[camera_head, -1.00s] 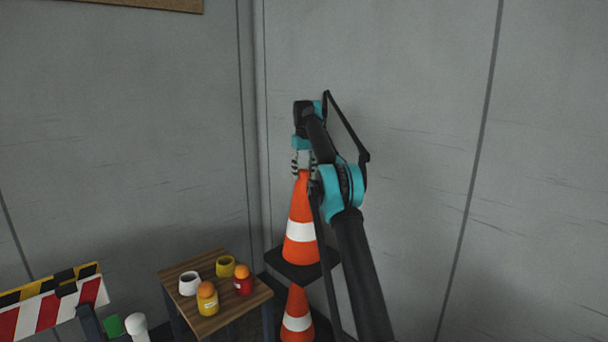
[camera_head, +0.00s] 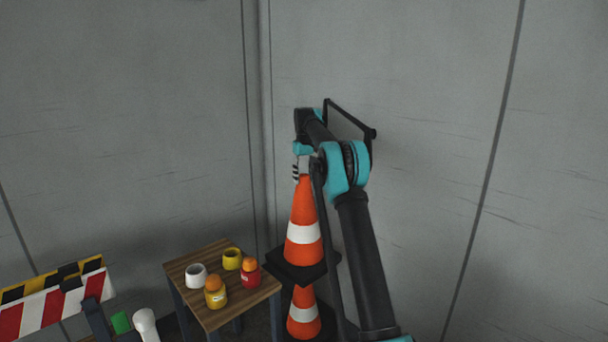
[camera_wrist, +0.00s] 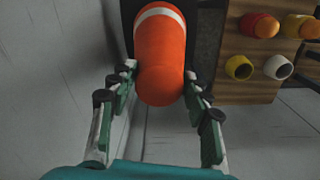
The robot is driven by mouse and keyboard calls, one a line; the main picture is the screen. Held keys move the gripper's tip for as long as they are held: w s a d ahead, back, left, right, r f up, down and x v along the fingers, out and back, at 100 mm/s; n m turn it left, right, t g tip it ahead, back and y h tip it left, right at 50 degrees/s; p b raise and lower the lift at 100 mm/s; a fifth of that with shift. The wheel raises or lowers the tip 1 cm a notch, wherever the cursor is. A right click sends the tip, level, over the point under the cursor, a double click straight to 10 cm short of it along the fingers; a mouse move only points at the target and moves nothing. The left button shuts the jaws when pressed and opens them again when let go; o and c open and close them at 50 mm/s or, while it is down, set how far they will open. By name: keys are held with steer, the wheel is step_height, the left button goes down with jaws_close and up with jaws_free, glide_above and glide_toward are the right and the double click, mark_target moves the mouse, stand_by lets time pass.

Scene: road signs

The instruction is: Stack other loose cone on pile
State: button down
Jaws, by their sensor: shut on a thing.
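My gripper (camera_head: 301,170) is shut on the top of an orange cone (camera_head: 303,215) with a white band and a black square base. In the wrist view the held cone (camera_wrist: 161,62) stands between the two fingers of my gripper (camera_wrist: 158,88). The cone is upright in the head view. Below its base is another orange and white cone (camera_head: 303,318), whose tip is hidden behind the upper base. I cannot tell whether the upper cone rests on it or hangs above it.
A small wooden table (camera_head: 243,304) left of the cones carries a white cup (camera_head: 196,277), a yellow cup (camera_head: 232,260), a yellow jar (camera_head: 215,295) and a red jar (camera_head: 250,275). A striped barrier (camera_head: 50,305) stands at lower left. Grey walls are close behind.

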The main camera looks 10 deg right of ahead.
steer(key=shift+f, duration=21.65)
steer(key=c, duration=0.6)
jaws_free()
steer(key=shift+c, duration=0.2)
steer(key=shift+r, duration=0.1)
